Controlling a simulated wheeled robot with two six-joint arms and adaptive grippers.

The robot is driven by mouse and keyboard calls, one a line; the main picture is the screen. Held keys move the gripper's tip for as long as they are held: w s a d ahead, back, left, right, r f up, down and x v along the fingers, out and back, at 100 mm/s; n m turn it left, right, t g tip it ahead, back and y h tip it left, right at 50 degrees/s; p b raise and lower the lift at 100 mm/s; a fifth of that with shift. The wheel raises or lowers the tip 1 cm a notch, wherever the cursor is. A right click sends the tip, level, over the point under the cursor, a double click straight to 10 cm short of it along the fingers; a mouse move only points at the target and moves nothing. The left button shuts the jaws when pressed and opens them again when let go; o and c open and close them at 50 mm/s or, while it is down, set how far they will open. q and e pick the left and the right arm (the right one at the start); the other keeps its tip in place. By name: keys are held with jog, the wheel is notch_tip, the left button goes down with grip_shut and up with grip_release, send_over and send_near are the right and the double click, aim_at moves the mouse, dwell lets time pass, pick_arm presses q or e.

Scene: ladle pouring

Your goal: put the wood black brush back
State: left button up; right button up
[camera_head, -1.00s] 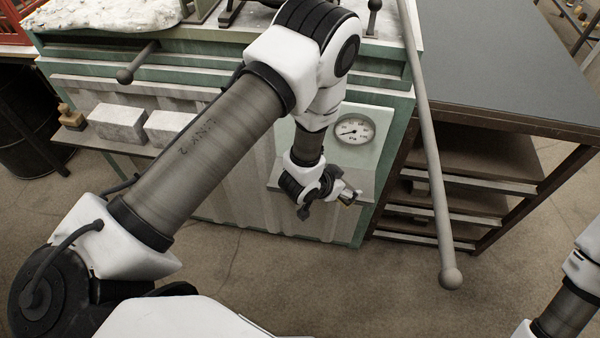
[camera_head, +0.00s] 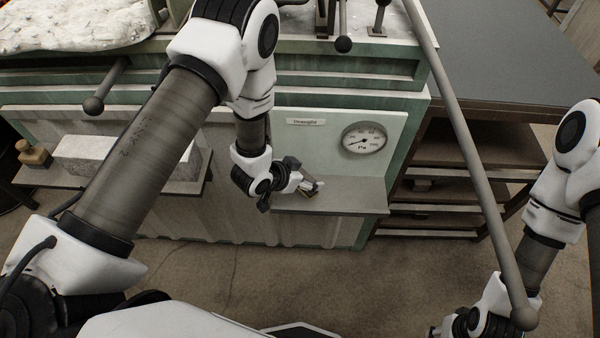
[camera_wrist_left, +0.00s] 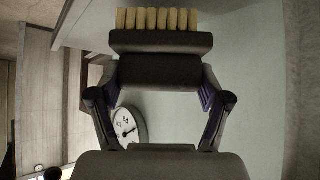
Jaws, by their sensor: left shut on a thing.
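My left gripper (camera_head: 306,186) is shut on the brush, in front of the pale green panel and close above the small grey shelf (camera_head: 345,202). In the left wrist view the brush shows a black body (camera_wrist_left: 160,42) with a row of pale yellow bristles (camera_wrist_left: 157,19), held across the fingers (camera_wrist_left: 160,75). In the head view the brush is small and mostly hidden by the gripper; I cannot tell whether it touches the shelf. My right gripper (camera_head: 440,332) is at the bottom edge, partly cut off, and its opening cannot be made out.
A round gauge (camera_head: 364,139) is on the panel above the shelf. A long grey rod (camera_head: 468,150) slants down at the right, ending in a ball near my right arm. A left ledge (camera_head: 190,188) holds grey blocks (camera_head: 85,155) and a small wooden knobbed piece (camera_head: 33,153).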

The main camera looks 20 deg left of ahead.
pick_arm(q)
jog(key=shift+w+d+f, duration=0.1)
jog(key=shift+w+f, duration=0.05)
jog(key=shift+f, duration=0.6)
jog(key=shift+w, duration=0.25)
jog(key=o, duration=1.5)
jog(key=shift+s, duration=0.2)
jog(key=shift+s+r, duration=0.1)
jog(key=shift+r, duration=0.05)
